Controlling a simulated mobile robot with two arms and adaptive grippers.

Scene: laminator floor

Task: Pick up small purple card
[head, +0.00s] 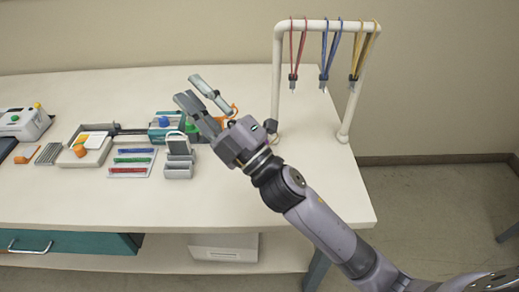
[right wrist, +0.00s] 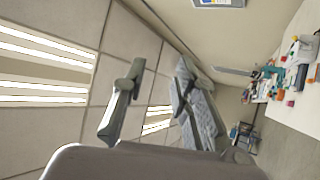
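I cannot make out a small purple card in either view. My right gripper (head: 188,88) is raised above the back of the white table (head: 240,200), its fingers pointing up and to the left. Its two fingers are apart with nothing between them. The right wrist view also shows the open fingers (right wrist: 158,70) against the ceiling. A grey stepped holder (head: 178,170) with a dark-faced item in it stands on the table, left of the gripper and nearer the front. My left gripper is not in view.
A white rack (head: 278,70) with red, blue and yellow lanyards stands at the table's right end. Left of the holder are a pad with blue, green and red strips (head: 131,161), a tray (head: 97,157) and a white device (head: 22,122). The front right tabletop is clear.

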